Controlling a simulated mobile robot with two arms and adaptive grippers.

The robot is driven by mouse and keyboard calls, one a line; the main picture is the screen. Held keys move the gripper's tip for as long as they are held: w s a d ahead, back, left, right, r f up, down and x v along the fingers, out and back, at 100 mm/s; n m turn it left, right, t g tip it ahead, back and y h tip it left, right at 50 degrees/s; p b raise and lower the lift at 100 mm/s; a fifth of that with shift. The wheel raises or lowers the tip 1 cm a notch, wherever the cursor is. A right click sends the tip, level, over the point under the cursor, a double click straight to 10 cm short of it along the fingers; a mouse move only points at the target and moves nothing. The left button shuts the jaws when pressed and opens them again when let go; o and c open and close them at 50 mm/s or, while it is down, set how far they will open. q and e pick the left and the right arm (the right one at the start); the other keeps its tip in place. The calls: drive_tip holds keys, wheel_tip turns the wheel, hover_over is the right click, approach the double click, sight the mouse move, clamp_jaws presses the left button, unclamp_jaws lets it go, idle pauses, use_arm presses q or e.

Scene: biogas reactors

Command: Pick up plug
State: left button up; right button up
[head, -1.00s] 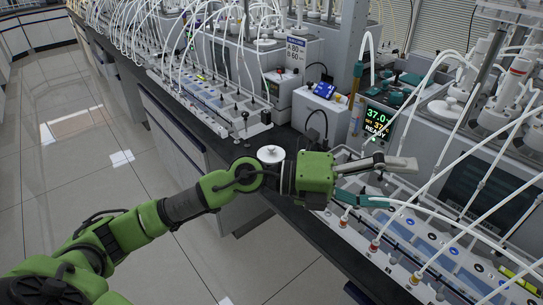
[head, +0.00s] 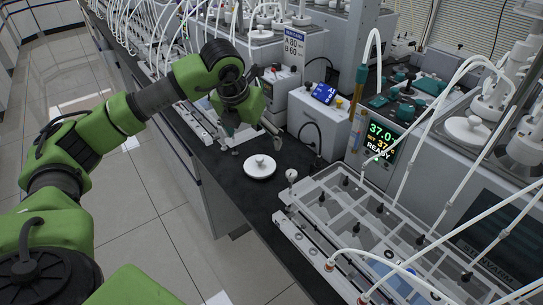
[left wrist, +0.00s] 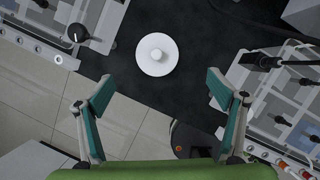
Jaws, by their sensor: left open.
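The plug (head: 260,167), which I take to be the white round disc with a small raised knob, lies flat on the black bench top, knob up. In the left wrist view the plug (left wrist: 157,54) is fully visible, ahead of the fingertips and about midway between them across the picture. My left gripper (head: 252,136) is above the bench, just behind the plug in the head view, pointing down. Its two teal-padded fingers are spread wide and empty in the left wrist view (left wrist: 158,90). It does not touch the plug. My right gripper is not in view.
A clear-walled reactor tray (head: 365,222) with white tubes stands right of the plug. Another tubed unit (head: 190,118) stands to the left. A white box with a blue display (head: 322,118) is behind. The black bench top (head: 232,180) around the plug is clear.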

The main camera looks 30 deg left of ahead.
sight(259, 159)
use_arm(q)
drive_tip(key=p+x, duration=0.1)
drive_tip(key=x, duration=0.6)
drive_tip(key=shift+s+a, duration=0.15)
drive_tip(key=shift+f, duration=0.3)
drive_tip(key=shift+w+a+f+p, duration=0.1)
drive_tip(key=shift+w+f+p, duration=0.2)
drive_tip(key=shift+f+p, duration=0.25)
drive_tip(key=p+x, duration=0.1)
drive_tip(key=x, duration=0.2)
drive_tip(key=shift+a+f, duration=0.15)
drive_tip(key=shift+f, duration=0.2)
drive_tip(key=shift+w+f, duration=0.2)
drive_tip(key=c, duration=1.3)
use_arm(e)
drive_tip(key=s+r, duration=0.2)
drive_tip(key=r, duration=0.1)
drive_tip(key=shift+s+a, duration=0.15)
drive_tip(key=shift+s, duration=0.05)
